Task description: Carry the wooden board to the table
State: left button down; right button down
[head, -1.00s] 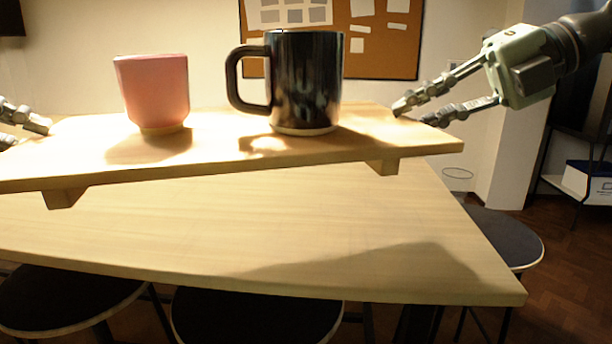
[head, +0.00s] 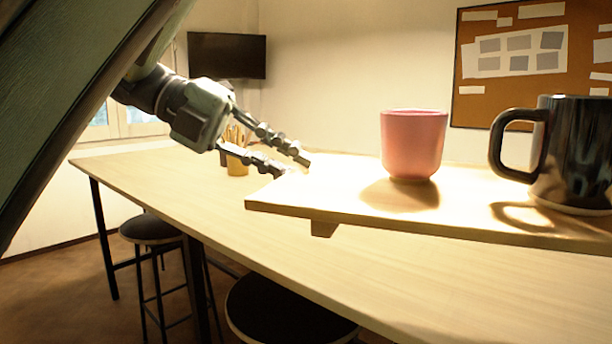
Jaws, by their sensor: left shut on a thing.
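The wooden board (head: 455,220) is a pale plank with a short foot under its left end. It is over the long table (head: 420,280), and its right end is out of view. I cannot tell whether its feet touch the tabletop. A pink cup (head: 413,147) and a dark glossy mug (head: 572,160) stand upright on it. My left gripper (head: 296,166) comes in from the left and is shut on the board at its far left edge, where the fingertips are partly hidden. My right gripper is out of view.
A yellowish pot with pencils (head: 237,160) stands on the table behind my left gripper. Stools (head: 285,308) stand at the table's near side. The tabletop is bare in front of the board and at the left. A screen and a pinboard hang behind.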

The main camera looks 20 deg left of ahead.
aim_at(232, 208)
jog(key=i+j+z, duration=0.1)
jog(key=j, duration=0.6)
jog(key=i+j+z, duration=0.1)
jog(key=j, duration=0.65)
jog(key=j+z, duration=0.1)
jog(key=j, duration=0.65)
jog(key=i+j, duration=0.15)
jog(key=j, duration=0.2)
jog(key=i+j+z, duration=0.1)
jog(key=j, duration=0.3)
jog(key=i+j, duration=0.1)
jog(key=j, duration=0.3)
jog(key=i+j+z, duration=0.1)
jog(key=j, duration=0.25)
